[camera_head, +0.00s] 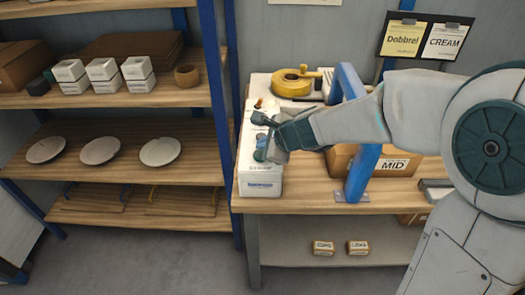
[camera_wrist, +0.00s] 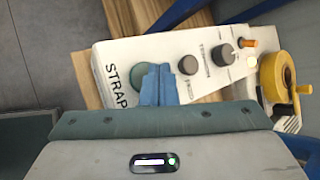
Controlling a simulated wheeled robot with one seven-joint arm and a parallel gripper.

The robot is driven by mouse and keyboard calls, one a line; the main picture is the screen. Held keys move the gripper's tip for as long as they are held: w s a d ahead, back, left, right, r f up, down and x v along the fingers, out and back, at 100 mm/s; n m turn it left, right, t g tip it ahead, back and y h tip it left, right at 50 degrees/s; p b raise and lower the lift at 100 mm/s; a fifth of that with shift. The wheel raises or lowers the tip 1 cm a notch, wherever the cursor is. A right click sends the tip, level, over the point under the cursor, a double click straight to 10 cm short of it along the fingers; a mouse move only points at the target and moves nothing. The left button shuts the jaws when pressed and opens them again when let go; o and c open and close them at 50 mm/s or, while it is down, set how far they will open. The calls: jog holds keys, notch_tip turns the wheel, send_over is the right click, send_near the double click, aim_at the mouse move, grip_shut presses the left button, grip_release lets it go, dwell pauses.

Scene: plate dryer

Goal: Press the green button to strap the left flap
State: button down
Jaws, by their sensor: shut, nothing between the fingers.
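The green button (camera_wrist: 147,78) is a round dark-green disc on the white strapping machine's panel (camera_wrist: 118,55), beside the printed word STRAP in the wrist view. My gripper (camera_wrist: 157,82) is shut and empty, with its blue-grey fingers over the button's right part. I cannot tell whether the fingertips touch it. In the head view the strapping machine (camera_head: 258,187) stands on the workbench, with my gripper (camera_head: 264,152) over its front part. A cardboard box (camera_head: 342,161), labelled MID, sits under the blue arch (camera_head: 363,172). Its flaps are mostly hidden by my arm.
Dark knobs (camera_wrist: 188,65) line the panel beside the button. A yellow tape reel (camera_head: 292,82) lies at the machine's back. A shelf at left holds plates (camera_head: 100,150) and small white boxes (camera_head: 103,69). Two small boxes (camera_head: 323,247) rest on the bench's lower shelf.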

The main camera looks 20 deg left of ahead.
notch_tip(320, 180, up, 5)
jog(key=p, duration=0.4)
jog(key=shift+p, duration=0.4)
dwell(0.5)
jog(key=s+d+r+n+h, duration=0.1)
jog(key=s+d+n+h, duration=0.1)
jog(key=s+d+n, duration=0.3)
jog(key=s+d+r+n+g+h, duration=0.1)
jog(key=s+d+n+h, duration=0.2)
jog(key=d, duration=1.1)
jog(key=s+d+r+n+h, duration=0.1)
jog(key=s+d+n+h, duration=0.1)
jog(key=s+d+n, duration=0.6)
jog(key=s+d, duration=0.2)
jog(key=s, duration=0.1)
jog(key=shift+r+g+h, duration=0.3)
jog(key=shift+r+g, duration=0.05)
jog(key=shift+g, duration=0.05)
